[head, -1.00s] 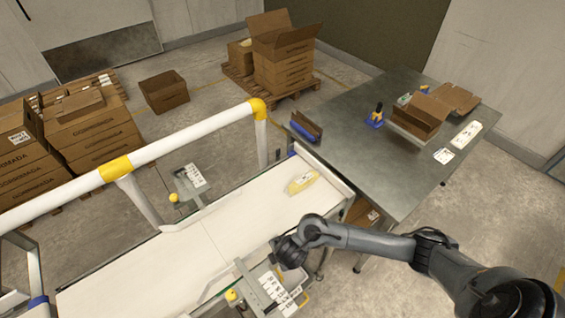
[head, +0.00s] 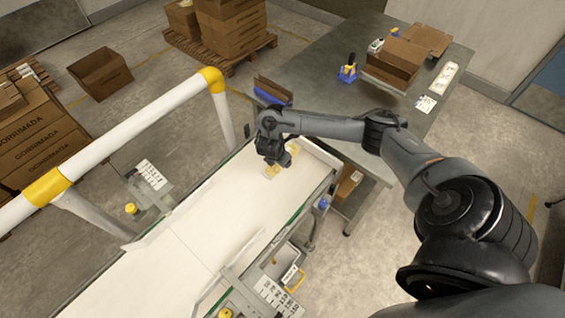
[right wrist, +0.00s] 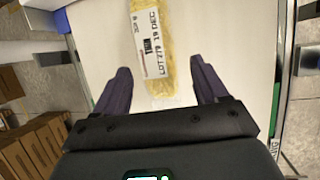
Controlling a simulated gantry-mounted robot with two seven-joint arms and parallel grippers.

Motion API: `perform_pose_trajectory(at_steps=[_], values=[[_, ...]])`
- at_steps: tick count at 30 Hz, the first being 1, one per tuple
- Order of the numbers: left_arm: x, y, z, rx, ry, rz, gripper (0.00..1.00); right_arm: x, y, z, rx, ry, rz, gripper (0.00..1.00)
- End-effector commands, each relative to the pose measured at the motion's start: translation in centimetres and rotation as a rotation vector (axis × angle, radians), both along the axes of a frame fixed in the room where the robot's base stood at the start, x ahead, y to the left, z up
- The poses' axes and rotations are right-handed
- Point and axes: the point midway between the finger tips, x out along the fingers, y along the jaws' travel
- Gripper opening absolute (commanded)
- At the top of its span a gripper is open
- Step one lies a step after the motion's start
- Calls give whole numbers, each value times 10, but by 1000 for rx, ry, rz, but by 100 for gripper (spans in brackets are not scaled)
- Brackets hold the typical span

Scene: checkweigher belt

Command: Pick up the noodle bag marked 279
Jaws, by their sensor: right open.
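The noodle bag (right wrist: 169,50) is a long, clear-wrapped yellow pack with a white label that appears to read LOT 279. It lies flat on the white belt (head: 215,222), near its far end. In the head view only a small yellow part of the bag (head: 271,173) shows; my right gripper hides the rest. My right gripper (head: 277,160) is above the bag. In the right wrist view its two dark fingers (right wrist: 160,82) are spread apart, with the near end of the bag between their lines. It is empty. My left gripper is not in view.
A white rail with yellow joints (head: 150,130) runs along the belt's left side. A metal table (head: 330,105) beyond the belt holds an open carton (head: 395,62) and a blue-and-yellow item (head: 348,70). Cartons (head: 232,35) stand on a pallet behind.

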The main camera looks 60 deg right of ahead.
Motion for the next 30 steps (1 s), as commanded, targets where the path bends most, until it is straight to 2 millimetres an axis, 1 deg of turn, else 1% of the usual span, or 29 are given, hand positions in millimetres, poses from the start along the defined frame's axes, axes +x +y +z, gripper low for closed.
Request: perform_pose_trajectory(at_steps=[1, 8, 11, 15, 19, 22, 29, 30], values=[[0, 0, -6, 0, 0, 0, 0, 0, -2, -7, 0, 0, 0, 72], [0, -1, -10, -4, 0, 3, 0, 2, -5, -12, 1, -2, 0, 72], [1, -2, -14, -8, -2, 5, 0, 3, -9, -22, 0, -1, -2, 72], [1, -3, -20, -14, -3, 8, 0, 5, -17, -39, -2, 1, -2, 72], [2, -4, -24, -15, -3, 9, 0, 7, -22, -51, -1, -2, -2, 72], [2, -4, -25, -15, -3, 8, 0, 7, -25, -55, 0, -2, 0, 72], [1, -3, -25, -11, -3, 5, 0, 8, -25, -55, -1, -3, 1, 72], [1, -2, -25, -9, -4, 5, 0, 8, -25, -55, -1, -3, 1, 69]])
